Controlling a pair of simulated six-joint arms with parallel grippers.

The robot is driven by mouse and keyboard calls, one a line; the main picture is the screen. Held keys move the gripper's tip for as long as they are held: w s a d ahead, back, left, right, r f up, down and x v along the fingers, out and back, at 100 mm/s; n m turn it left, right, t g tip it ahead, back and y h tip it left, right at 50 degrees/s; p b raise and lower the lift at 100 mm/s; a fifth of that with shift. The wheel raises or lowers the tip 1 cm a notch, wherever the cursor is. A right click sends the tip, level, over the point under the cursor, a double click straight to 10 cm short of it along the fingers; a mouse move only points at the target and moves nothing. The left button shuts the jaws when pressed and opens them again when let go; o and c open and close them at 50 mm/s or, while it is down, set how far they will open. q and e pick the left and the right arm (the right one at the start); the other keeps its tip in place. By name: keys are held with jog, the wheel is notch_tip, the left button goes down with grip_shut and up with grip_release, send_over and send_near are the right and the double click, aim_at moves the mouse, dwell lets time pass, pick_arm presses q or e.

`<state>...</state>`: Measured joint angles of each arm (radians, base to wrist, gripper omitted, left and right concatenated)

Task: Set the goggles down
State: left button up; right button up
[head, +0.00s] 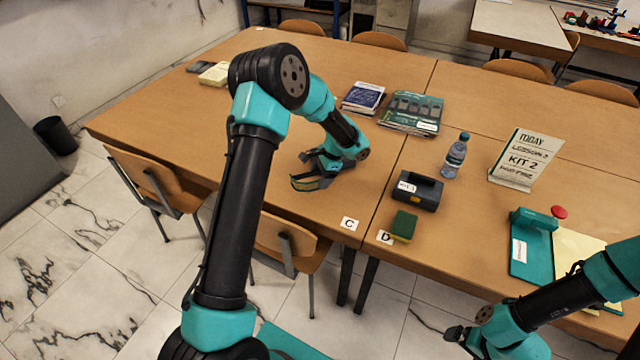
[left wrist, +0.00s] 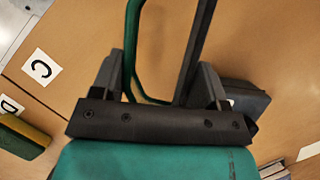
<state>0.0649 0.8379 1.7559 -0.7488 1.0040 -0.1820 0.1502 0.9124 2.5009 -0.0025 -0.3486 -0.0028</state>
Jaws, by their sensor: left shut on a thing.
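The goggles (head: 305,184), with a green edge and a pale lens area, are at the left gripper's tips, low over the left-hand table near card C. My left gripper (head: 322,164) is shut on them. In the left wrist view, a green strap-like loop of the goggles (left wrist: 131,45) runs up between the fingers of the left gripper (left wrist: 165,85). I cannot tell whether the goggles touch the tabletop. My right gripper (head: 470,340) is at the bottom right, in front of the table edge; its jaw state is unclear.
Card C (head: 349,224) and card D (head: 385,237) lie near the front edge. A green-yellow sponge (head: 404,226), dark labelled case (head: 418,191), bottle (head: 454,156) and sign (head: 525,158) stand rightward. Books (head: 412,110) lie behind.

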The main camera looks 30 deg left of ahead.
pick_arm(q)
jog(key=shift+f, duration=1.9)
jog(key=shift+f, duration=0.1)
jog(key=o, duration=0.9)
jog(key=v, duration=1.2)
